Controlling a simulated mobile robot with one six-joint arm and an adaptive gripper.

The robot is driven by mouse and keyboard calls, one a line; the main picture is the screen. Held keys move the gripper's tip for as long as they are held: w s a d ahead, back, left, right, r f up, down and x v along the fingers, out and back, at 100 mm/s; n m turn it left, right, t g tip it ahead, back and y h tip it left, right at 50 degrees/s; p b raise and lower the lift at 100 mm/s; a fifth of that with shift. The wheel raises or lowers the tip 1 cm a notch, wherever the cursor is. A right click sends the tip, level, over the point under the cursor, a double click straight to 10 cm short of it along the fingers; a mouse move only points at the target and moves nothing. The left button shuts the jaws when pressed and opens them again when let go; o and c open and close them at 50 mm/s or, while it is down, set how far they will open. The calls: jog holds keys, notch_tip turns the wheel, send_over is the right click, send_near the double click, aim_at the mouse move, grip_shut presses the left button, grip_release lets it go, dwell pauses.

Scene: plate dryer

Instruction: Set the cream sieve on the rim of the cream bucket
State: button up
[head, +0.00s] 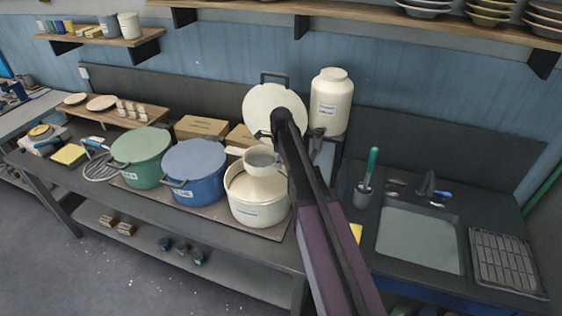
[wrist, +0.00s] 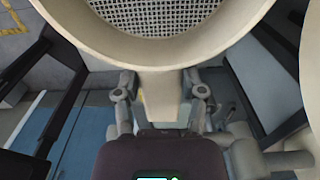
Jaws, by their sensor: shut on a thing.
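The cream sieve (head: 264,168) shows in the head view over the mouth of the cream bucket (head: 257,214), left of my arm. Whether it touches the rim is hard to tell. In the wrist view, the sieve (wrist: 160,50) fills the top, with grey mesh inside a thick cream ring. My gripper (wrist: 160,105) is shut on its short, wide handle. My arm hides the gripper in the head view.
Blue (head: 196,177) and green (head: 142,161) pots stand left of the bucket. A cream disc with dark handles (head: 268,103) and a tall cream jar (head: 331,88) stand behind. The sink (head: 420,240) is right. A shelf (head: 400,16) hangs above.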

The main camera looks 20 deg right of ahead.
notch_tip(320, 180, down, 8)
jog(key=b, duration=0.7)
jog(key=shift+r, duration=0.25)
jog(key=shift+f+b, duration=0.25)
jog(key=shift+b, duration=0.05)
dwell(1.0)
jog(key=o, duration=1.2)
jog(key=shift+r, duration=0.15)
